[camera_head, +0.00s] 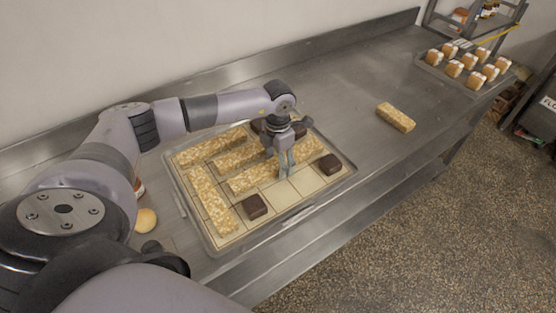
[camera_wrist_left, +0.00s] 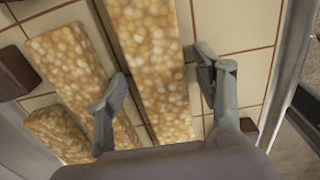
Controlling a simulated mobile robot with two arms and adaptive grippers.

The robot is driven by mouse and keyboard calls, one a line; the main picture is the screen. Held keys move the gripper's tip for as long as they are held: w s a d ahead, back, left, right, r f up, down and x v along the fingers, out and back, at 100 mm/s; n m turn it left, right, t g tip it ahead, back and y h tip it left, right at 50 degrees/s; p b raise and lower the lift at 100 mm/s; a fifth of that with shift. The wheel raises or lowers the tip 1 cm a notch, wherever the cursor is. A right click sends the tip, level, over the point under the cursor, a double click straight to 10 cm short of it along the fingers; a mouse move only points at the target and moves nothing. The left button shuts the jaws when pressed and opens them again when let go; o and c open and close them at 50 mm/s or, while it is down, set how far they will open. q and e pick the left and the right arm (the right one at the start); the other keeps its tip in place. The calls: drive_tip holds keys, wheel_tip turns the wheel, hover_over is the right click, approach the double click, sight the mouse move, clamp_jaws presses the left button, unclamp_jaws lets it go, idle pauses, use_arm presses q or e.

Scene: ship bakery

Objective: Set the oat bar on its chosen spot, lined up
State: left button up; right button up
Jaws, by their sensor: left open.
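My left gripper (camera_head: 286,168) points down over the gridded tray (camera_head: 186,211), its fingers apart. In the left wrist view the open fingers (camera_wrist_left: 163,72) stand on either side of a long, pale golden oat bar (camera_wrist_left: 150,55); I see a gap at the right finger and cannot tell whether the left one touches. In the head view this seems to be the oat bar (camera_head: 250,179) lying in the tray beside the fingers, partly hidden by them. Several other oat bars lie in the tray, one along its left side (camera_head: 212,202). My right gripper is not in view.
Dark brown squares sit in the tray, at the front (camera_head: 255,206) and right (camera_head: 330,164). Bare cells (camera_head: 281,193) show near the front edge. A lone bar (camera_head: 396,117) lies on the steel counter; a tray of small cakes (camera_head: 455,69) stands at the far right. A round bun (camera_head: 146,220) lies left.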

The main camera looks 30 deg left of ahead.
use_arm(q)
wheel_tip(320, 180, up, 12)
drive_tip(key=b, duration=0.3)
